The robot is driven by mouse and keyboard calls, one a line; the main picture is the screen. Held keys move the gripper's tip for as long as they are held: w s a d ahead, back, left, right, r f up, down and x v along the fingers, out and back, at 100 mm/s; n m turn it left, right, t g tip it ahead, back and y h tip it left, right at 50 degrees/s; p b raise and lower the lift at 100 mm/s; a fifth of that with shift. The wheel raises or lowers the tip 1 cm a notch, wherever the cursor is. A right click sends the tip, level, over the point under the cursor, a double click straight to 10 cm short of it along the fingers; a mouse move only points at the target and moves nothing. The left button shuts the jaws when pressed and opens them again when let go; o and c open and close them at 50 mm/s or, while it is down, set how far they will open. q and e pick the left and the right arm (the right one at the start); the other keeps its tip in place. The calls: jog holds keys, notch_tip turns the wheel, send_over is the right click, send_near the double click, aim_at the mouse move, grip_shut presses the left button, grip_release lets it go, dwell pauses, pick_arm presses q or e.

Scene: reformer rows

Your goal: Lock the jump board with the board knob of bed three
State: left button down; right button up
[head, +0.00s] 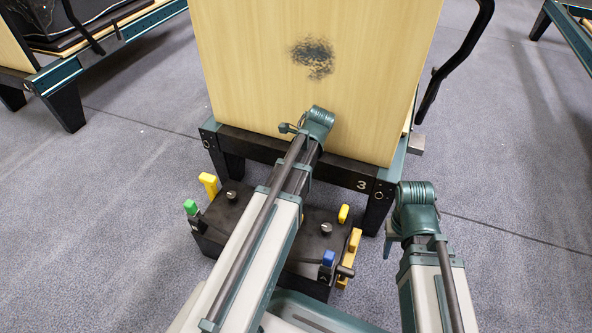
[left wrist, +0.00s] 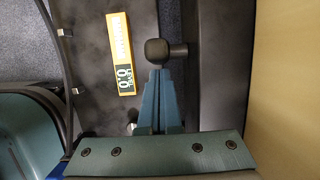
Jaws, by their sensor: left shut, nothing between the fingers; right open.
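The jump board (head: 310,60) is a pale wooden panel with a dark smudge, standing upright on the frame of bed three (head: 345,177), marked 3. My left gripper (head: 299,130) reaches in front of the board's lower part. The left wrist view shows its fingers (left wrist: 160,95) shut and empty. The board knob (left wrist: 156,51) is dark and rounded, on a short shaft from the dark frame, right at the fingertips; whether they touch is unclear. In the head view a small dark knob (head: 284,128) shows beside the fingers. My right gripper (head: 389,240) is open and empty, right of the bed's corner.
A dark box (head: 225,225) with yellow, green and blue handles is low in front of the bed, partly behind my left arm. A yellow gauge (left wrist: 123,55) lies on a dark surface in the left wrist view. Another bed (head: 60,75) stands left.

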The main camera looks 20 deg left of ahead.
pick_arm(q)
jog(key=shift+r, duration=0.25)
pick_arm(e)
jog(key=shift+r, duration=0.25)
pick_arm(q)
jog(key=d+r+p, duration=0.8)
jog(key=d, duration=0.2)
jog(key=shift+w+r+p, duration=0.3)
jog(key=shift+r+p, duration=0.05)
jog(key=shift+p, duration=0.05)
pick_arm(e)
notch_tip(320, 180, up, 9)
jog(key=shift+d+f, duration=0.15)
jog(key=shift+d, duration=0.3)
